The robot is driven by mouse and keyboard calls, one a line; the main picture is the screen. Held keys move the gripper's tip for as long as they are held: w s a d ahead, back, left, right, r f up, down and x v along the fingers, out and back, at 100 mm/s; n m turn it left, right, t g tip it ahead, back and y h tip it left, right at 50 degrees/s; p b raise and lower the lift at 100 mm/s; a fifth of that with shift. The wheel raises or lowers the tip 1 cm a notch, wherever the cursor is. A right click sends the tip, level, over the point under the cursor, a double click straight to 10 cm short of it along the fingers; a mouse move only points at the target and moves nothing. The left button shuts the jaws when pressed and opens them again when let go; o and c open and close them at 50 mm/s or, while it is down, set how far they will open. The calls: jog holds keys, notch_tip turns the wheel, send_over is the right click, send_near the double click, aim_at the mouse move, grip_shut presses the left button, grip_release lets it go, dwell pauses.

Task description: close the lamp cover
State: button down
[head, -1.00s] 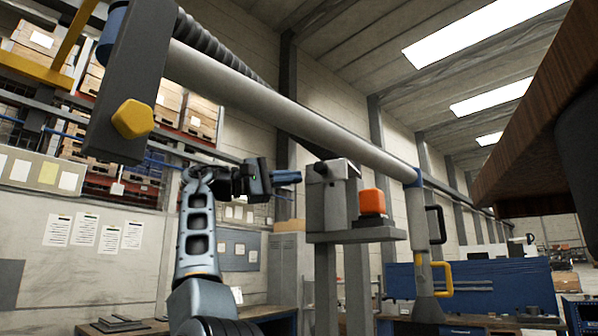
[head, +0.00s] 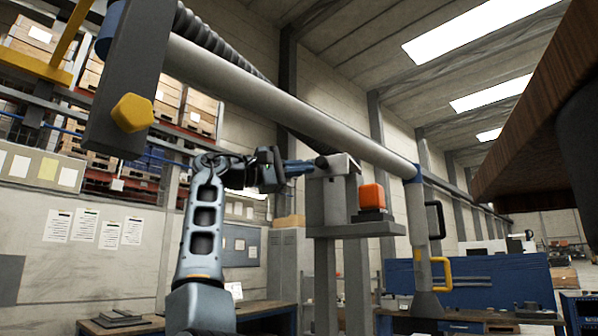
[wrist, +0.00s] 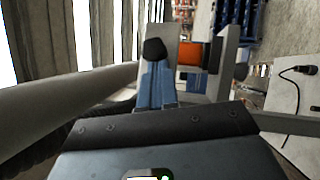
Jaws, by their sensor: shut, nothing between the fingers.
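A grey box-shaped lamp housing (head: 327,200) stands on a shelf, with a pale lid-like top (head: 343,162) that looks like the lamp cover. A black knob (head: 321,162) sits at its upper left; it also shows in the wrist view (wrist: 154,50). I cannot tell how far the cover is open. My gripper (head: 312,167) is shut and empty, its blue fingers pointing right at the knob. In the wrist view the fingertips (wrist: 156,66) lie just below the knob and overlap its lower edge; contact is unclear.
An orange block (head: 372,197) sits on the shelf (head: 355,230) right of the housing. A thick grey tube (head: 290,108) slants overhead down to an upright post (head: 419,235) with black and yellow handles. A dark panel with a yellow knob (head: 132,113) hangs at upper left.

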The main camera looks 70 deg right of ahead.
aim_at(337, 167)
jog(key=shift+s+f+n+t+h+b, duration=0.25)
jog(key=shift+s+n+t+h+b, duration=0.45)
jog(key=shift+s+t+h, duration=0.15)
jog(key=s+t+b, duration=0.1)
jog(key=s, duration=0.1)
jog(key=s+n+t+h+b, duration=0.1)
jog(key=s, duration=0.1)
jog(key=s+d+n+t+h+b, duration=0.1)
jog(key=s+t+b, duration=0.1)
jog(key=shift+s+d, duration=0.1)
jog(key=shift+s, duration=0.15)
jog(key=s+d+n+t+b, duration=0.4)
jog(key=s+d+n+t, duration=0.5)
jog(key=s+d+t, duration=0.4)
jog(key=shift+s+d+r+t+h+b, duration=0.2)
jog(key=shift+s+d+t+h+b, duration=0.2)
jog(key=shift+d+t, duration=0.95)
jog(key=shift+d+g, duration=0.4)
jog(key=shift+d, duration=0.05)
